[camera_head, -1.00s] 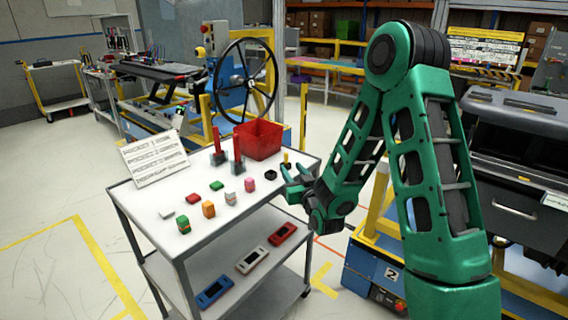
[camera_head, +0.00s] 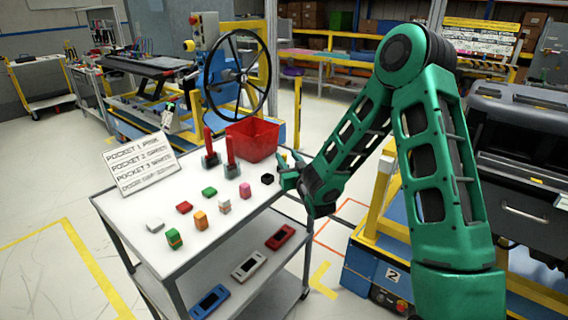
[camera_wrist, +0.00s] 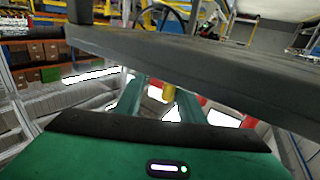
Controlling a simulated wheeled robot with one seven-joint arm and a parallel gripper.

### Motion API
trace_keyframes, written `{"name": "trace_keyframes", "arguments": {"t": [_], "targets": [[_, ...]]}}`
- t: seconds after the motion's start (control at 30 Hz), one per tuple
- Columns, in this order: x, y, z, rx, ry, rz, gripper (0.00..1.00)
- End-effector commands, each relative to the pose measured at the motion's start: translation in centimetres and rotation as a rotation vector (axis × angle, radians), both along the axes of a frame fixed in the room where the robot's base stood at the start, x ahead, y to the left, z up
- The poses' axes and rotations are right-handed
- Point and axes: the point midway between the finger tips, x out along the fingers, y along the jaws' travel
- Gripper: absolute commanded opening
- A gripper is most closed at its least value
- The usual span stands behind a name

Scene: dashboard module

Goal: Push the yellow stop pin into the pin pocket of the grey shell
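A small yellow piece (camera_head: 284,157), probably the stop pin, shows at the table's back right corner, partly behind my gripper (camera_head: 289,178). In the wrist view a yellow upright piece (camera_wrist: 168,93) shows between my two fingers (camera_wrist: 160,103), narrower than the gap, with no clear contact. My fingers are apart, at the table's right edge. The dark grey dashboard body (camera_head: 525,125), likely the grey shell, stands at the right. I cannot make out its pin pocket.
The white table (camera_head: 150,205) carries several small coloured blocks, a black block (camera_head: 267,179), two red-handled tools (camera_head: 231,158), a red bin (camera_head: 252,140) and a sign board (camera_head: 142,165). Coloured devices lie on its lower shelf (camera_head: 262,285). A grey slab (camera_wrist: 220,70) crosses the wrist view.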

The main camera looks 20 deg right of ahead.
Motion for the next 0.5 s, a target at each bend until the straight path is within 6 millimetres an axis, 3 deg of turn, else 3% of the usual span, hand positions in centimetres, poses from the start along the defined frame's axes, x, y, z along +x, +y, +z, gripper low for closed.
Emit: {"name": "trace_keyframes", "arguments": {"t": [0.1, 0.23, 0.5], "targets": [[0.1, 0.9, -0.1, 0.004, 0.001, 0.010, 0.33], [0.1, 1.3, -0.2, 0.002, 0.002, 0.014, 0.02], [0.1, 1.7, -0.2, -0.001, 0.002, 0.018, 0.00]]}}
